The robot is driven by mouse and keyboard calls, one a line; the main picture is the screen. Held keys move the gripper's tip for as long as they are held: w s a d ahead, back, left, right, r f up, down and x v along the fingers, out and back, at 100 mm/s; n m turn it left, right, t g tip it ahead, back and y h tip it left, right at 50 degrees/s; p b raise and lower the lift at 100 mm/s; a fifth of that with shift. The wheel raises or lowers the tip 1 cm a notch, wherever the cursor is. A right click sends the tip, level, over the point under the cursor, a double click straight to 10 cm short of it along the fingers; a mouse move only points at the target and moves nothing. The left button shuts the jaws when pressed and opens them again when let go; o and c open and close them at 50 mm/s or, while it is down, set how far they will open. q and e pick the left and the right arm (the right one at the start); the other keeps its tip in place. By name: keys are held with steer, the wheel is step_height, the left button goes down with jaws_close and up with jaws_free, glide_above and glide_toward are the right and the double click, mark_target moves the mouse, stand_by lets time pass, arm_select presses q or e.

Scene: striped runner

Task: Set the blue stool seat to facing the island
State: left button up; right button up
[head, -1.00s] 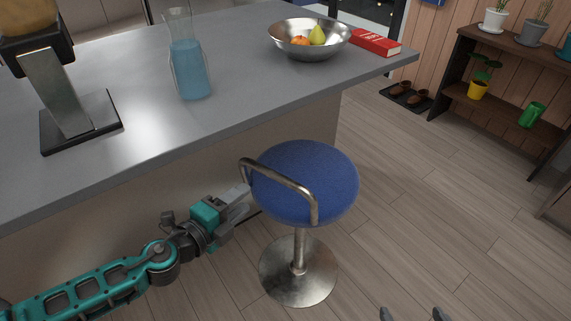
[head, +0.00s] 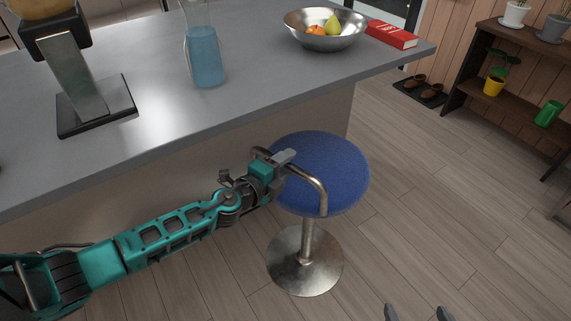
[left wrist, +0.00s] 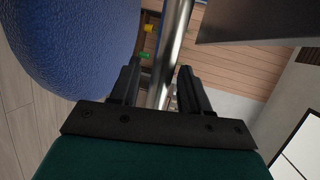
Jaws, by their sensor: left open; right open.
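The blue stool seat (head: 338,170) is round and stands beside the island (head: 150,130), on a metal post and round base (head: 305,262). Its curved metal rail (head: 318,190) is on the near left side of the seat, toward my left arm. My left gripper (head: 285,160) is at the rail with its fingers open. In the left wrist view the rail (left wrist: 174,45) runs between the two fingers (left wrist: 160,85), and the blue seat (left wrist: 70,40) is at the left. I cannot tell whether the fingers touch the rail. My right gripper (head: 416,313) is open and empty at the bottom edge.
The island top holds a blue carafe (head: 205,58), a steel fruit bowl (head: 325,38), a red book (head: 392,36) and a dark-based appliance (head: 95,108). A plant shelf (head: 500,85) and shoes on a mat (head: 418,92) are at the back right. The floor right of the stool is clear.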

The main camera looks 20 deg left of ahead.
arm_select(q)
steer(key=shift+w, duration=0.2)
jaws_close()
stand_by(0.4)
